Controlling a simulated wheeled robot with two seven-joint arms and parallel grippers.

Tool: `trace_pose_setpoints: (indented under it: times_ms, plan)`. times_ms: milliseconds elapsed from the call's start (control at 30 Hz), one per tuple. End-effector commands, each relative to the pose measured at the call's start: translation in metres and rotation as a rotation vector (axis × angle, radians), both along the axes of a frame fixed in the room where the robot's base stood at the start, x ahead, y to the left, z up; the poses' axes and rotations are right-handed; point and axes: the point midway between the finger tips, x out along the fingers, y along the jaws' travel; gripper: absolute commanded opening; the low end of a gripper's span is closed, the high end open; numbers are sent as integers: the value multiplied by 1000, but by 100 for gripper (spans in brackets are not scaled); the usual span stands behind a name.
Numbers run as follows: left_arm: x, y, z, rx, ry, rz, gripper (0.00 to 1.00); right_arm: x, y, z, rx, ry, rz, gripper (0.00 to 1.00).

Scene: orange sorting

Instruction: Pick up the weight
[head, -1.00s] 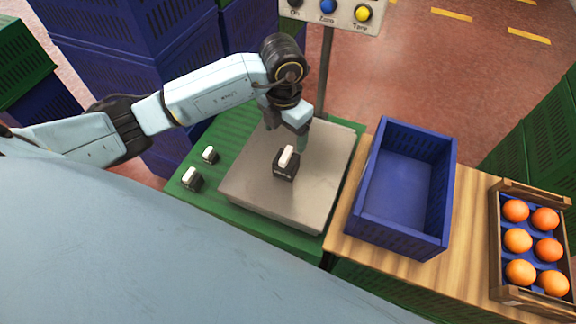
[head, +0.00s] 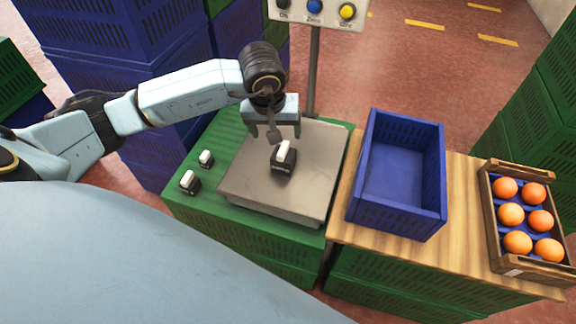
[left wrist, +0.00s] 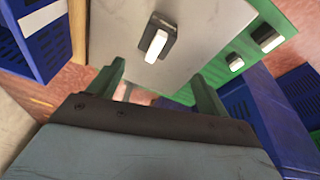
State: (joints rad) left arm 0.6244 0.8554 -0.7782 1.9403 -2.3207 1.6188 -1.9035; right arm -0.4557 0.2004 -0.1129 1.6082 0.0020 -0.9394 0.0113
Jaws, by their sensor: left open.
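A black weight with a white handle (head: 284,158) stands on the grey plate of the scale (head: 255,190). It also shows in the left wrist view (left wrist: 157,40), beyond the fingertips. My left gripper (head: 274,134) is open and empty, its fingers above the back part of the plate, behind the weight and apart from it. In the left wrist view the two greenish fingers (left wrist: 160,88) are spread wide. Two smaller weights stand on the green surface left of the scale, one in front (head: 190,183) and one behind (head: 206,159). My right gripper is not in view.
An empty blue crate (head: 395,218) stands on the wooden table (head: 345,228) right of the scale. A wooden box (head: 491,215) with several oranges is at the far right. The scale's post (head: 314,75) and button panel (head: 318,10) rise behind the plate.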

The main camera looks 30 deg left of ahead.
Motion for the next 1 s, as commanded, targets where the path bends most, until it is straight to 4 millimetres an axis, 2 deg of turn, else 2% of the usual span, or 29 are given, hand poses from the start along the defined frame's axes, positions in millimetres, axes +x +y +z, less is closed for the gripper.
trace_pose_setpoints:
  times_ms: [100,267,600,867,1000]
  plan:
    - [0,4,0,41,-5,-145,78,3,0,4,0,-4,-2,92]
    - [2,6,-5,61,-4,-223,78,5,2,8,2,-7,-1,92]
    - [17,8,-65,61,-3,-224,78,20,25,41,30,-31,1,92]
    - [22,9,-81,62,-5,-224,78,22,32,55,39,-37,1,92]
    - [25,5,-96,60,-3,-225,78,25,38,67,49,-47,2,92]
